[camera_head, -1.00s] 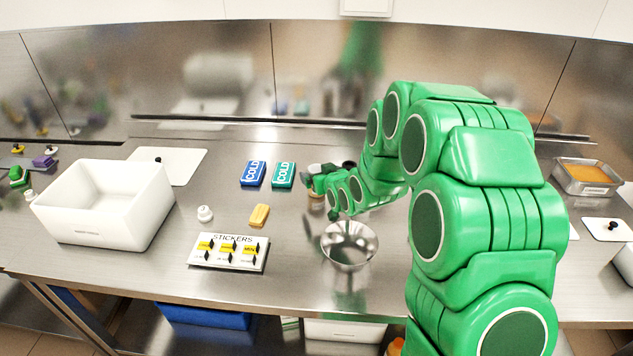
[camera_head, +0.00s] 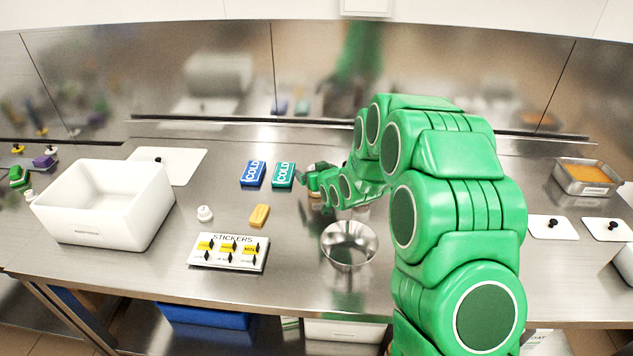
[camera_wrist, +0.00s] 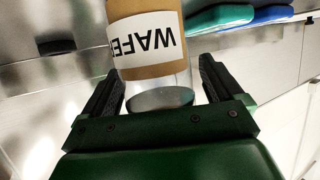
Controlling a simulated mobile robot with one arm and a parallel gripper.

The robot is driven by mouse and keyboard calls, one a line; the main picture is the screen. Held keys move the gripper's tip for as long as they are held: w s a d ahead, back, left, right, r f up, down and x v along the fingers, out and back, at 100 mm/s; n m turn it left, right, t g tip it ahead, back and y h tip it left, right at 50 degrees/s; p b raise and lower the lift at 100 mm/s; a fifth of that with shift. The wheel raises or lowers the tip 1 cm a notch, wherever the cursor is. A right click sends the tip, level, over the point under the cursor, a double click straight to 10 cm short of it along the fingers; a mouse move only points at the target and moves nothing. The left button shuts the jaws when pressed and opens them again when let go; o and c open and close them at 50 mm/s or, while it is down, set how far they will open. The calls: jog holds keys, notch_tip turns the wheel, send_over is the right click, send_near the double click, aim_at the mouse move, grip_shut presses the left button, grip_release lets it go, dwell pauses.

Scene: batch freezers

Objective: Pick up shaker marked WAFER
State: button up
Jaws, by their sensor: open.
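The shaker marked WAFER (camera_wrist: 148,50) shows in the wrist view, tan with a white label and a grey round end (camera_wrist: 160,98) towards my palm. Its lettering appears upside down there. My gripper (camera_wrist: 157,78) is open, with one dark finger on each side of the shaker. I cannot tell whether either finger touches it. In the head view my gripper (camera_head: 312,181) is low over the counter, right of the teal COLD box (camera_head: 284,175), and it hides most of the shaker.
A metal bowl (camera_head: 348,246) stands just in front of my gripper. A blue COLD box (camera_head: 253,174), a yellow block (camera_head: 259,215), a STICKERS holder (camera_head: 229,263) and a white bin (camera_head: 75,225) are to the left. A tray with orange contents (camera_head: 588,174) is far right.

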jog(key=c, duration=1.2)
jog(key=shift+r, duration=0.1)
jog(key=shift+r, duration=0.2)
notch_tip(320, 180, up, 3)
jog(key=shift+s, duration=0.15)
jog(key=s+d+r, duration=0.1)
jog(key=s+r, duration=0.2)
jog(key=s, duration=0.1)
jog(key=s+d+r, duration=0.1)
jog(key=s+r, duration=0.2)
jog(key=s, duration=0.1)
jog(key=s+d+r, duration=0.2)
jog(key=s+r, duration=0.1)
jog(key=s, duration=0.2)
jog(key=shift+r, duration=0.25)
